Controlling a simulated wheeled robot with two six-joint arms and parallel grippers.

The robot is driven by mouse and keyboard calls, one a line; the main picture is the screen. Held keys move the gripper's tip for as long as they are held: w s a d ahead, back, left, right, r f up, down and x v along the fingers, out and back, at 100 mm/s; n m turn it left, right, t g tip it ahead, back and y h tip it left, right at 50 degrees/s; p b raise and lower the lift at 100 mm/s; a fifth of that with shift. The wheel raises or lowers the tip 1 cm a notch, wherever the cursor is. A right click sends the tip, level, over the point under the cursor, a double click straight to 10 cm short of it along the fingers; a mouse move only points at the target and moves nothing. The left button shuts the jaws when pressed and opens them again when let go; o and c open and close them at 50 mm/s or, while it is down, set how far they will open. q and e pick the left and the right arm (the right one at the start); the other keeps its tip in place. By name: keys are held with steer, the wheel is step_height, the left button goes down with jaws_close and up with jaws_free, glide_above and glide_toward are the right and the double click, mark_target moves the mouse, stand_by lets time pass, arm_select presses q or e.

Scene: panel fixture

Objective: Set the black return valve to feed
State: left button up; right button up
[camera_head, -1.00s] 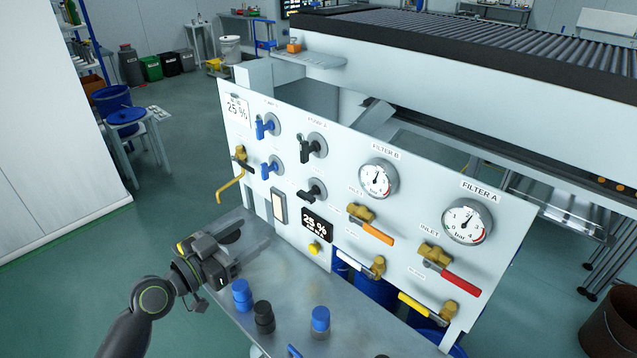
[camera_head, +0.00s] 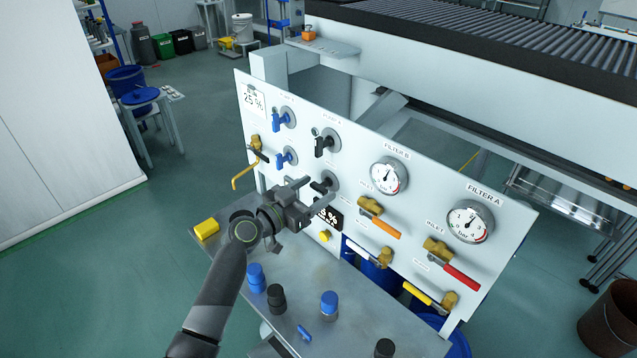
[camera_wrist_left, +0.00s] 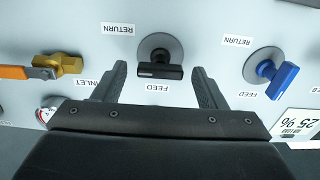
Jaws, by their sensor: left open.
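The black return valve, the lower black one, is on the white panel (camera_head: 420,205). Its black handle (camera_wrist_left: 160,71) on a grey disc shows in the left wrist view, roughly level, with an upside-down RETURN label (camera_wrist_left: 118,29) at upper left and FEED label (camera_wrist_left: 157,88) below. In the head view the handle (camera_head: 321,185) is partly hidden by my gripper. My left gripper (camera_head: 321,200) is open in front of it. In the wrist view its fingers stand on either side of the handle, with gaps; contact is not visible.
Blue valves (camera_head: 286,157) are to the left, an upper black valve (camera_head: 323,144) above, and a brass inlet valve with an orange lever (camera_head: 380,222) to the right. A metal shelf (camera_head: 235,222) below holds a yellow block (camera_head: 206,229) and blue and black capped pieces.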

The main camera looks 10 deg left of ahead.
arm_select(q)
steer(key=shift+x, duration=1)
steer(key=shift+c, duration=0.4)
steer(key=c, duration=0.9)
